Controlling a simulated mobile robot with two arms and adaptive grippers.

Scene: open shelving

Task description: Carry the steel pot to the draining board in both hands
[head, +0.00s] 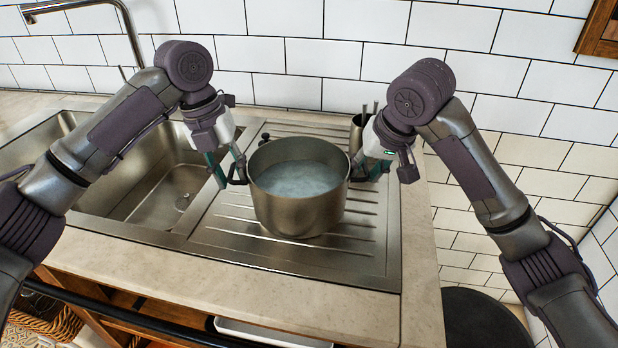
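The steel pot (298,208) stands upright on the ribbed draining board (225,232), with cloudy bluish liquid inside. It has a dark handle on each side. My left gripper (231,184) is at the pot's left handle, its fingers spread apart with a gap between them. My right gripper (367,178) is at the right handle, its fingers also apart. The fingers partly hide both handles, and I cannot tell whether they touch them.
The sink basin (160,195) with a tap (85,5) lies left of the board. A small metal holder (357,130) with utensils stands behind the pot at right. A tiled wall closes the back. The counter's front edge is clear. A dark round object (480,318) is at lower right.

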